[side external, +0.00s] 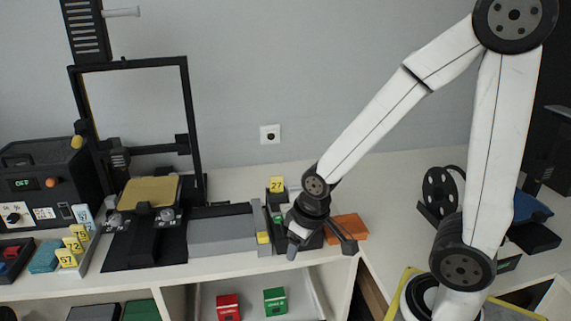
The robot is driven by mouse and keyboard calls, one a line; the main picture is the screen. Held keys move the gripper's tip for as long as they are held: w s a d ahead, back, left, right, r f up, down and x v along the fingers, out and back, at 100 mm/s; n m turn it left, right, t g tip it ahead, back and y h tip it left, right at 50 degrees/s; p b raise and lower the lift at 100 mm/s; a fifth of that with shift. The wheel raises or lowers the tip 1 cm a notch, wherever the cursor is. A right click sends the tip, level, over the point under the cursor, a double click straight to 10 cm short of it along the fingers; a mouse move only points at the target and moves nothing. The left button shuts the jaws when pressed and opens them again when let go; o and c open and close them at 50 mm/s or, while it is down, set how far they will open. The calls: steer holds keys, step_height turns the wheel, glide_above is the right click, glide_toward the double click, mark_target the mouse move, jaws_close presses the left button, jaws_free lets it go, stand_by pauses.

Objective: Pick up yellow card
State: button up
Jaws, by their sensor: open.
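A small yellow card marked 27 (277,184) stands upright at the top of a dark holder, left of my gripper and behind it. Several more yellow cards, one of them marked 57 (66,258), stand in a group at the far left of the bench. My gripper (320,251) points down with its two fingers spread, near the bench's front edge. No card shows between the fingers. The gripper hides part of the dark unit with green and red pieces (279,219) below card 27.
An orange block (348,228) lies just right of my gripper. A 3D printer with a yellow bed (150,191) and a grey block (222,234) stand to the left. Red (228,307) and green (275,301) boxes sit on the lower shelf. The bench (385,180) behind the arm is clear.

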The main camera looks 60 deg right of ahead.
steer(key=w+m, duration=0.1)
step_height(320, 180, up, 5)
steer(key=m+y, duration=0.2)
steer(key=m, duration=2.4)
glide_above(276, 176)
steer(key=s+d, duration=0.1)
steer(key=shift+s+d+r, duration=0.1)
steer(key=shift+s+r, duration=0.05)
steer(key=shift+x, duration=1.3)
steer(key=shift+x, duration=2.6)
